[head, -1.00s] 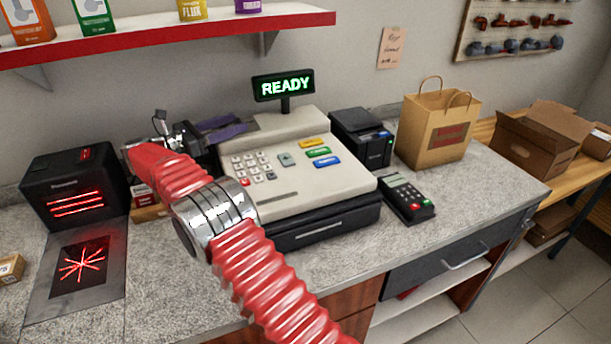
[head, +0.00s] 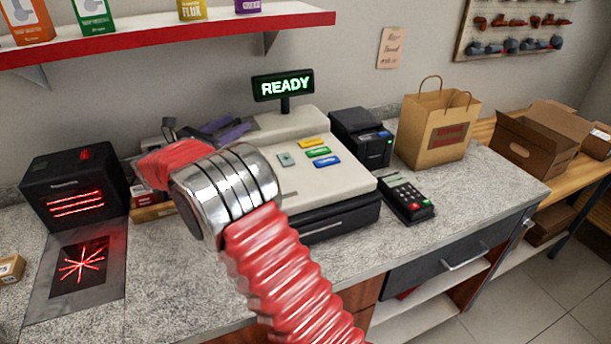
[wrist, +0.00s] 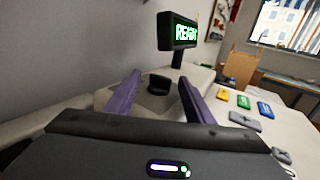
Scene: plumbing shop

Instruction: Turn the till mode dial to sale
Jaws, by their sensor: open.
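The cream till (head: 345,183) stands on the counter, and its raised display (head: 283,86) reads READY. In the wrist view a small black knob (wrist: 159,83), which looks like the mode dial, sits on the till's top below the display (wrist: 178,32). My gripper (wrist: 160,80) is open, with its purple fingers to either side of the knob in that view. I cannot tell whether they touch it, and its markings are not readable. In the head view my gripper (head: 236,128) is at the till's back left; the knob is hidden there.
A black scanner box (head: 75,185) stands to the left. A receipt printer (head: 362,137), card terminal (head: 405,197) and paper bag (head: 437,130) stand to the right. A red-edged shelf (head: 170,38) hangs above.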

